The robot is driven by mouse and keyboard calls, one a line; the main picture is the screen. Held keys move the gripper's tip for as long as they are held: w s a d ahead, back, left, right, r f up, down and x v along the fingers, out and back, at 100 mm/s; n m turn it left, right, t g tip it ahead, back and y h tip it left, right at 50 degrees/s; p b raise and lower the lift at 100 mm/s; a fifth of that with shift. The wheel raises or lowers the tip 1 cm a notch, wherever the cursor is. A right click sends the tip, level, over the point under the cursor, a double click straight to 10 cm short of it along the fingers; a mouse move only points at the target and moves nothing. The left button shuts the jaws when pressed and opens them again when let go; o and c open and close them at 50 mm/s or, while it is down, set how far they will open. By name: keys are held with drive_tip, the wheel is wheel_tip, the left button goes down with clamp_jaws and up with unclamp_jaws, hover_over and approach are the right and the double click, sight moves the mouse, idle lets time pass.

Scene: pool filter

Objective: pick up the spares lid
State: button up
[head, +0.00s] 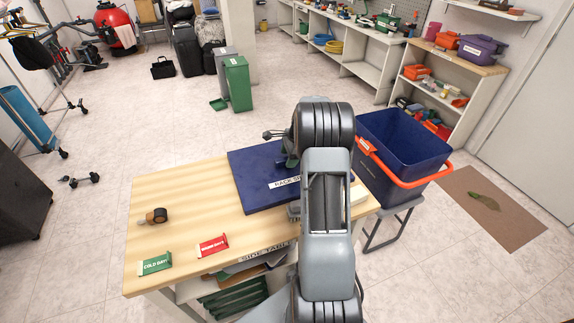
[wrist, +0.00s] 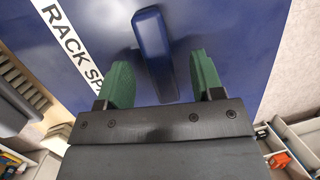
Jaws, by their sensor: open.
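The spares lid (head: 252,176) is a flat dark blue panel on the wooden table. Its white label reads "RACK SP…", the rest cut off or hidden. My arm covers its right part in the head view. In the wrist view the lid (wrist: 225,30) fills most of the picture, with a raised blue bar handle (wrist: 153,45) on it. My gripper (wrist: 162,72) is open, its two green fingers on either side of the handle's near end, with gaps to both sides. I cannot tell how far above the lid the fingertips are.
The table (head: 185,195) also holds a green card (head: 155,263), a red card (head: 213,245) and a small black-and-orange object (head: 156,216). An open dark blue bin (head: 405,150) with an orange handle stands at the right. The table's left part is mostly clear.

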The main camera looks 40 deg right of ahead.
drive_tip(key=shift+a+f, duration=0.1)
drive_tip(key=shift+f, duration=0.2)
clamp_jaws()
idle(0.5)
